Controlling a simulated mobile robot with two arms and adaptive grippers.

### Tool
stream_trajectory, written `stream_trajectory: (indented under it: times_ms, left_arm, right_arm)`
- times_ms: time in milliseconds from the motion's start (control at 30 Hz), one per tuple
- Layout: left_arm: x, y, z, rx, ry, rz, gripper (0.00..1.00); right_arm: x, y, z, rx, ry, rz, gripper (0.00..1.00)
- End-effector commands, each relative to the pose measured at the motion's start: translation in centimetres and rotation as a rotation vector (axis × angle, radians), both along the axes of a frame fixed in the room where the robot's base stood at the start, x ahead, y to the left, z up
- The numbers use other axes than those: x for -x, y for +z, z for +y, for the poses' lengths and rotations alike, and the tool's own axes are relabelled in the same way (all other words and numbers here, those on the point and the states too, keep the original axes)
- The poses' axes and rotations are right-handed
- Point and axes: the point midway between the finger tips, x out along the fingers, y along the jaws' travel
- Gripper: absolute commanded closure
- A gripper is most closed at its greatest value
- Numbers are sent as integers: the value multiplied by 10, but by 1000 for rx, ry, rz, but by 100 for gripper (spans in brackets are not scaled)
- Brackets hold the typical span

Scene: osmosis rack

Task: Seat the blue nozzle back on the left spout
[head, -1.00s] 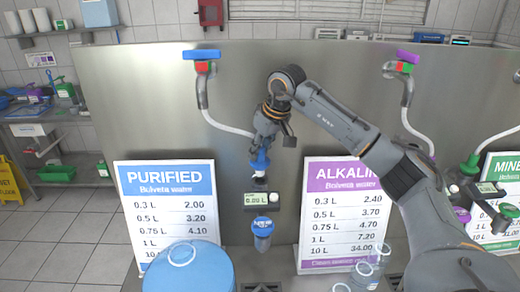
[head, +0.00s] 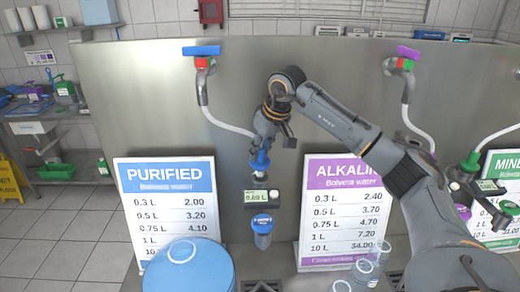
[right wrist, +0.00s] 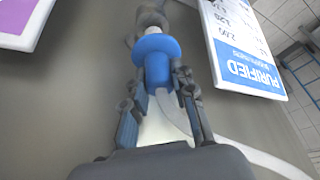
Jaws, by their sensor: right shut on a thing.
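My right gripper (head: 264,140) points down and is shut on the blue nozzle (head: 261,160). In the right wrist view the nozzle (right wrist: 155,48) has a wide blue flange, and its body sits between the two dark fingers (right wrist: 157,85). A grey spout piece (right wrist: 152,18) lies just beyond the flange, in line with the nozzle. Whether they touch or are seated I cannot tell. In the head view a small pale and dark piece (head: 259,177) is directly below the nozzle. A white hose (head: 228,124) runs from the left tap (head: 202,62) to the nozzle. My left gripper is not in view.
Below the nozzle are a small meter (head: 262,198) and a blue-topped cup (head: 263,230). The PURIFIED sign (head: 170,205) and ALKALINE sign (head: 338,215) flank them. A large blue jug (head: 188,268) stands front left, clear glasses (head: 363,268) front right. The steel panel (head: 130,110) is behind.

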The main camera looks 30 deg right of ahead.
Motion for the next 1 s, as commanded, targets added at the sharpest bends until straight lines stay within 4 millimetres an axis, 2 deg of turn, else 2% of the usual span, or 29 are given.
stream_trajectory:
  times_ms: [267, 800, 1000]
  left_arm:
    - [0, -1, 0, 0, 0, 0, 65]
    - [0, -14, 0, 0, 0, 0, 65]
    - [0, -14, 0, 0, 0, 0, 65]
  right_arm:
    - [0, -1, 0, 0, 0, -1, 100]
    - [0, -21, 0, 0, 0, -1, 100]
    - [0, -21, 0, 0, 0, -1, 100]
